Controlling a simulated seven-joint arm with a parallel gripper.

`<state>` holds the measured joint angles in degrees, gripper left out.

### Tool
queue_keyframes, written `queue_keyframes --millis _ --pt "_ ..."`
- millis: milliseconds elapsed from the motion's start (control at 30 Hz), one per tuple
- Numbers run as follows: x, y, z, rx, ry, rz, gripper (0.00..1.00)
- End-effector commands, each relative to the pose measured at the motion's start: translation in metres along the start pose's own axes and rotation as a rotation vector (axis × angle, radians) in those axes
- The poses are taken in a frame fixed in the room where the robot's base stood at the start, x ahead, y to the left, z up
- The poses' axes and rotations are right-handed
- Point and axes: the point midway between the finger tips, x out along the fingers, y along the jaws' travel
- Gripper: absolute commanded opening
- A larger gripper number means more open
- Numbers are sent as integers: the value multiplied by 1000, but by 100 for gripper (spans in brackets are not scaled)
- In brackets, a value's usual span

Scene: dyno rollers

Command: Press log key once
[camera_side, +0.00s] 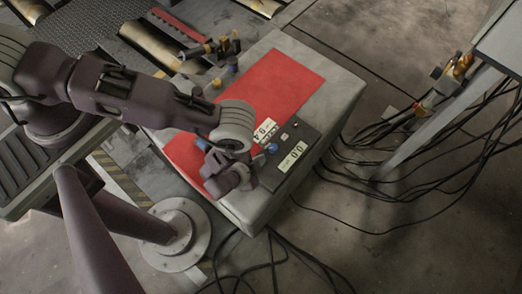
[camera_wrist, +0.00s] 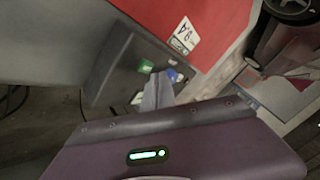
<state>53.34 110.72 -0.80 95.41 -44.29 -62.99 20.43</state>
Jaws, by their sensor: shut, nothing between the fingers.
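A dark control panel (camera_side: 301,139) sits on the right side of the grey bench top, with a pale display (camera_side: 292,157) and a small light key (camera_side: 284,136). In the wrist view the panel (camera_wrist: 118,72) carries a green key (camera_wrist: 145,66) and a blue key (camera_wrist: 172,74). I cannot read which one is the log key. My gripper (camera_side: 258,160) is shut and empty, at the panel's left side in the side view. In the wrist view its grey fingertips (camera_wrist: 157,92) are close to the blue key. I cannot tell whether they touch it, and they hide part of the panel.
A red mat (camera_side: 275,85) covers much of the grey bench top (camera_side: 340,85). A white printed label (camera_side: 265,130) lies beside the panel. Small fittings (camera_side: 210,48) stand at the back. Metal rollers (camera_side: 150,45) lie at back left. Cables (camera_side: 400,180) run along the floor at right.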

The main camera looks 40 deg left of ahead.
Motion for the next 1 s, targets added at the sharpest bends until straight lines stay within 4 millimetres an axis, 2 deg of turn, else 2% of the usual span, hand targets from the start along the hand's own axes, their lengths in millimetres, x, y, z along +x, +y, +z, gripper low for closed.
queue_keyframes --millis 1000 --pt "6 4 5 0 0 0 0"
